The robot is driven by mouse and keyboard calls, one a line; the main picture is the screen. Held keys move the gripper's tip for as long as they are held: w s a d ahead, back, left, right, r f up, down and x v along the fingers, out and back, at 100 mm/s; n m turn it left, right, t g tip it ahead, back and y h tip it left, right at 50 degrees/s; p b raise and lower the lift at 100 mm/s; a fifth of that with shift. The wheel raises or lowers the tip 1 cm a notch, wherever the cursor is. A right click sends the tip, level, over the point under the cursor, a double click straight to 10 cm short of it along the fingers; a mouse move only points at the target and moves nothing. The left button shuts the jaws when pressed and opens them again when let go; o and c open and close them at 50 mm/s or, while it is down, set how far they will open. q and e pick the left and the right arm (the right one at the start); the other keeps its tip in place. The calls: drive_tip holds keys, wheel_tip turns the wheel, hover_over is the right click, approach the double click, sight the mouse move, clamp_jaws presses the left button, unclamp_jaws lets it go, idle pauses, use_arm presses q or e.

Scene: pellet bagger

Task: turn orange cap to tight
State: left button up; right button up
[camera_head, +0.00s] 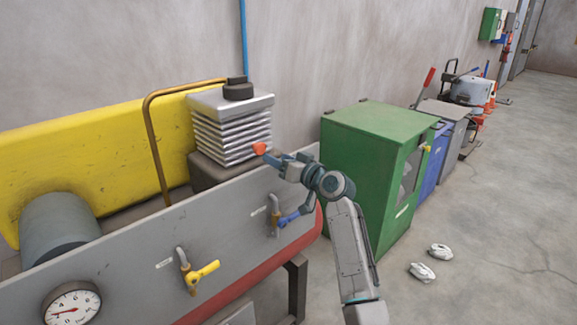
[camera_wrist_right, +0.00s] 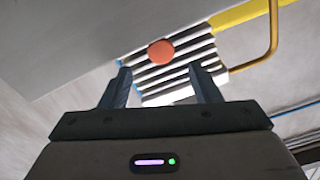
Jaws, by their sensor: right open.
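The orange cap (camera_head: 259,149) sits low on the near side of the silver finned block (camera_head: 232,125). In the right wrist view the orange cap (camera_wrist_right: 161,52) is a round disc in front of the dark and light fins, ahead of the fingertips and between their lines. My right gripper (camera_head: 270,157) is close to the cap in the head view. Its two fingers (camera_wrist_right: 160,80) are apart with nothing between them, and the cap looks clear of them. Any tightness mark on the cap is too small to tell. My left gripper is not in view.
A grey panel below carries a yellow-handled valve (camera_head: 203,273), a blue-handled valve (camera_head: 288,217) and a dial gauge (camera_head: 72,306). A bent brass pipe (camera_head: 152,140) rises left of the finned block. A green cabinet (camera_head: 365,170) stands right of my right arm. White scraps (camera_head: 422,271) lie on the open floor.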

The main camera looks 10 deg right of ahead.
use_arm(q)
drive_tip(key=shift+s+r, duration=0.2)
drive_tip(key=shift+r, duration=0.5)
use_arm(e)
drive_tip(key=v, duration=0.3)
drive_tip(key=shift+s+d, duration=0.15)
drive_tip(key=shift+s, duration=0.1)
